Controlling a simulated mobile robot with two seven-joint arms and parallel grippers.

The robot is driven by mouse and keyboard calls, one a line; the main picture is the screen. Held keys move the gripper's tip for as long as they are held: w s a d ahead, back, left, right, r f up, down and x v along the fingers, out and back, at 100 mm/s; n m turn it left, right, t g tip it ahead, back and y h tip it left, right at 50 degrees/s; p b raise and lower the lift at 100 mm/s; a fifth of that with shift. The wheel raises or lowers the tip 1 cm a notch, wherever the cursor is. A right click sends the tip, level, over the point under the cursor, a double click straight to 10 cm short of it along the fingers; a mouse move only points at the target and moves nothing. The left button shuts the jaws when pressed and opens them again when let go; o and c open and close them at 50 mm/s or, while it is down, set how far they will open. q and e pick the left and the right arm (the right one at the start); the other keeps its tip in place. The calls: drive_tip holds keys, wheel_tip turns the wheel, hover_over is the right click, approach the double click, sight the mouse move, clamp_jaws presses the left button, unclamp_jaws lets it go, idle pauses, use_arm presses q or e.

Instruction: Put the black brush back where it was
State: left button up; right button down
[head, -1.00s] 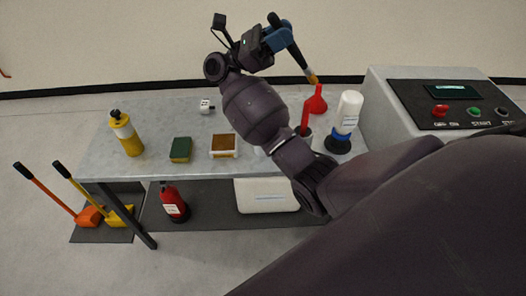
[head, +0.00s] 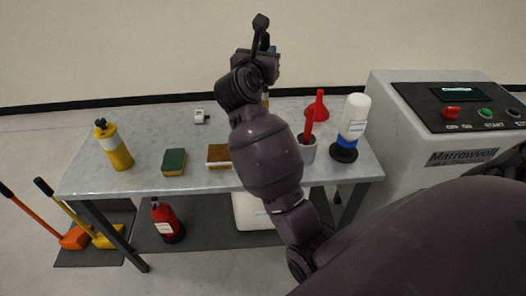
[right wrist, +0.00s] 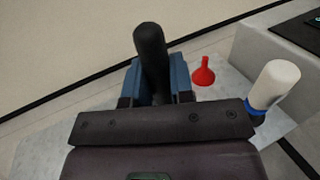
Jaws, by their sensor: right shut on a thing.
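The black brush (right wrist: 152,55) is held in my right gripper (right wrist: 155,82), its dark handle standing up between the blue fingers in the right wrist view. In the head view my right gripper (head: 268,50) is above the back of the workbench, left of the red funnel, and its arm hides most of the brush. A small yellowish part of the brush (head: 266,98) shows below the gripper. My left gripper is out of view.
On the bench (head: 140,182) stand a yellow bottle (head: 114,150), a green sponge (head: 174,162), a brown block (head: 218,156), a small white item (head: 201,117), the red funnel (head: 317,106) and a white bottle (head: 353,115). A control cabinet (head: 440,155) stands right. My arm crosses the bench.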

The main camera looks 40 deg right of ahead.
wheel_tip(320, 180, down, 14)
drive_tip(key=b, duration=0.3)
drive_tip(key=shift+r, duration=0.25)
drive_tip(key=shift+f, duration=0.4)
drive_tip(key=shift+f+b, duration=0.35)
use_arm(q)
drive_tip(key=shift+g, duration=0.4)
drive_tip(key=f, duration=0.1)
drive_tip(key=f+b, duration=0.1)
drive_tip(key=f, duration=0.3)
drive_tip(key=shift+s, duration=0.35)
use_arm(e)
wheel_tip(320, 180, down, 5)
drive_tip(key=shift+r, duration=0.1)
drive_tip(key=c, duration=1)
unclamp_jaws()
